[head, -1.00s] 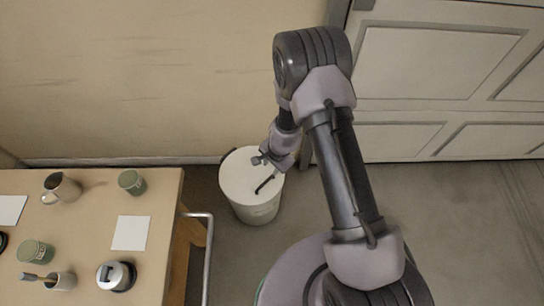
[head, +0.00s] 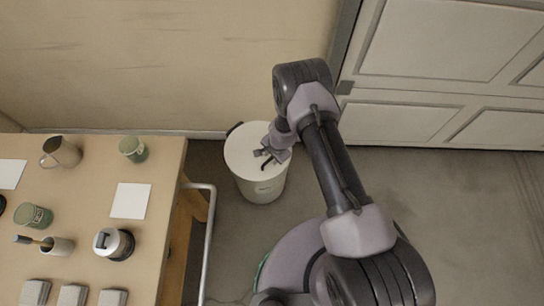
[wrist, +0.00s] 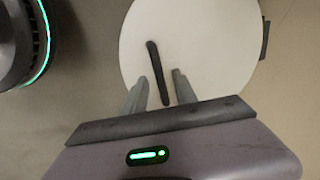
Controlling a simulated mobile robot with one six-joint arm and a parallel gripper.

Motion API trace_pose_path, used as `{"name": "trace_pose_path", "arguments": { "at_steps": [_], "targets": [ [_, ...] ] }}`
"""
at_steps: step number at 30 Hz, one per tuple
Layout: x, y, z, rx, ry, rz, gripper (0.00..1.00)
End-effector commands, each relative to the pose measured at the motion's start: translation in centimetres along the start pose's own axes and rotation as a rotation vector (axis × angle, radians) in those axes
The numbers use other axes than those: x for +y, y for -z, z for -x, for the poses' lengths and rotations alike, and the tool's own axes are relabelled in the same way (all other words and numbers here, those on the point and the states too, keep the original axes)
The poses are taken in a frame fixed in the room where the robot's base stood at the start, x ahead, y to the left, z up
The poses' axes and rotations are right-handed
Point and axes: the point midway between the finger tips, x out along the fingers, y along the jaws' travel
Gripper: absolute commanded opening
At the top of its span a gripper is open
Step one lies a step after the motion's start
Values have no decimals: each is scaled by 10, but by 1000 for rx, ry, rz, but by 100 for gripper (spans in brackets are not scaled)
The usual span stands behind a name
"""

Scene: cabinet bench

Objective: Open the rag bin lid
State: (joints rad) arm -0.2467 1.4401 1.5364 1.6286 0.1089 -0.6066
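The rag bin (head: 261,190) is a white round bin on the floor, right of the table. Its white lid (head: 240,148) is shut and carries a dark bar handle (head: 266,165). My gripper (head: 262,157) is over the lid, close to the handle. In the wrist view my gripper (wrist: 160,76) has its two grey fingers apart. The dark handle (wrist: 155,65) runs lengthwise between them, with gaps visible on both sides. I cannot tell how far the fingertips are above the lid (wrist: 205,45).
A wooden table (head: 95,165) with mugs, green tins and white cards stands left. A metal rail (head: 209,240) runs along its right side. A wall is behind the bin, and a panelled cabinet (head: 430,50) is at the back right. Floor on the right is clear.

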Motion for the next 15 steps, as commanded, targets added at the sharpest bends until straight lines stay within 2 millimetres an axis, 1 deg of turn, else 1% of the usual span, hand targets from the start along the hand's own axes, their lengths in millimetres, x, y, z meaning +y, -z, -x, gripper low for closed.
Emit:
{"name": "trace_pose_path", "arguments": {
  "at_steps": [2,6,7,15],
  "targets": [
    [0,0,0,0,0,0,32],
    [0,0,0,0,0,0,4],
    [0,0,0,0,0,0,0],
    [0,0,1,0,0,0,0]
  ]
}}
